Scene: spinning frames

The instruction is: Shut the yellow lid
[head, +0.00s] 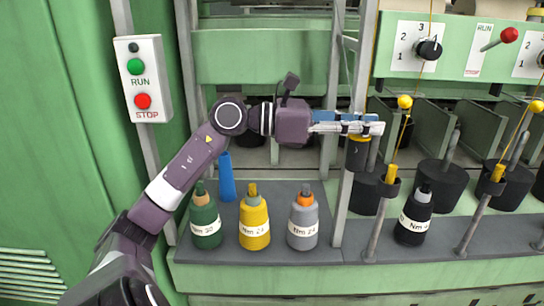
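My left gripper (376,128) reaches in from the left with its fingers pointing right, in front of a grey upright post. I cannot tell whether the fingers are apart or closed. Just below them is a dark cylinder with a yellow-orange top (358,138), partly hidden by the fingers and the post. No yellow part shows clearly as a lid. Other yellow parts are a yellow tip (391,174) on a rod to the right and a similar one (497,172) farther right. My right gripper is not in view.
A black bobbin (413,220) stands right. A RUN/STOP box (143,80) is left. Yellow balls (404,101) hang on threads; a red-knobbed lever (508,36) is upper right.

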